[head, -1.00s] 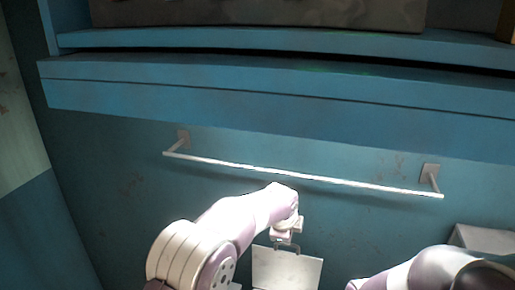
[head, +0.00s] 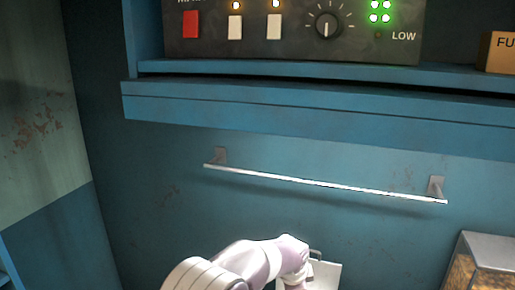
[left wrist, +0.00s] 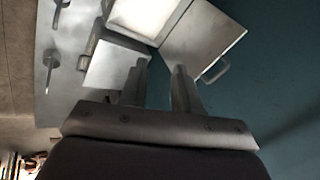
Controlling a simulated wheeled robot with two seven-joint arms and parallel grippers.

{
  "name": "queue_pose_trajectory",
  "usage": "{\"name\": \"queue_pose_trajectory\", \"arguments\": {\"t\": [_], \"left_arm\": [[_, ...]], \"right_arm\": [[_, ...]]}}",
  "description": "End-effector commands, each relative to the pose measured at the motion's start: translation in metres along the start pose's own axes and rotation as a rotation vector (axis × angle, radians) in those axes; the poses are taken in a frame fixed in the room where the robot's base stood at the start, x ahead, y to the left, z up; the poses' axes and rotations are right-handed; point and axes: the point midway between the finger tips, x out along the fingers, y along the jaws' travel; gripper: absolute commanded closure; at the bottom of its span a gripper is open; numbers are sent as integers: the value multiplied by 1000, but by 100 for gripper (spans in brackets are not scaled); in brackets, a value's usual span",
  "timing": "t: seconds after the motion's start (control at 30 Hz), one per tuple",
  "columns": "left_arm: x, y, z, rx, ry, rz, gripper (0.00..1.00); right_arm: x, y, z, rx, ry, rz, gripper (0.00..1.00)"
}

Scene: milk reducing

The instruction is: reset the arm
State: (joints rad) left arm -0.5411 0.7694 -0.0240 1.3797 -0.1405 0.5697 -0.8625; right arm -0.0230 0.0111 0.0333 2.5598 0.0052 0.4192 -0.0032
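My left arm comes in at the bottom of the head view, and its fingers are not clear there. In the left wrist view my left gripper (left wrist: 160,68) is open, with an empty gap between its two fingers. Beyond the fingertips is a metal unit with a bright opening (left wrist: 145,14) and a hinged grey panel with a handle (left wrist: 204,42) beside it. I cannot tell how far the fingers are from it. A pale panel (head: 325,276) shows beside my left wrist in the head view. My right arm and gripper are not in view.
A metal rail (head: 325,184) runs along the blue wall below a shelf edge (head: 300,108). A control panel (head: 300,35) with switches, a dial and green lights stands on the shelf, with a box (head: 497,52) at right. A metal-framed case (head: 488,262) is at lower right.

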Motion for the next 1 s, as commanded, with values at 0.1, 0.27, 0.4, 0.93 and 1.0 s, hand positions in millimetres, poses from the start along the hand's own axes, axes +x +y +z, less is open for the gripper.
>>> {"name": "queue_pose_trajectory", "arguments": {"t": [0.1, 0.27, 0.4, 0.93, 1.0], "left_arm": [[4, 30, 31, -198, -42, 60, 69], [-1, 76, 92, -527, -127, 123, 69], [-17, 130, 161, -867, -229, 159, 69], [-78, 254, 299, -1463, -365, 106, 69], [-78, 253, 299, -1462, -365, 107, 69]], "right_arm": [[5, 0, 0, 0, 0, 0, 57], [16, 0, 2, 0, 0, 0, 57], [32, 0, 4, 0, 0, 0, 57], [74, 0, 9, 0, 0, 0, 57], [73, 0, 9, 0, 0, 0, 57]]}}
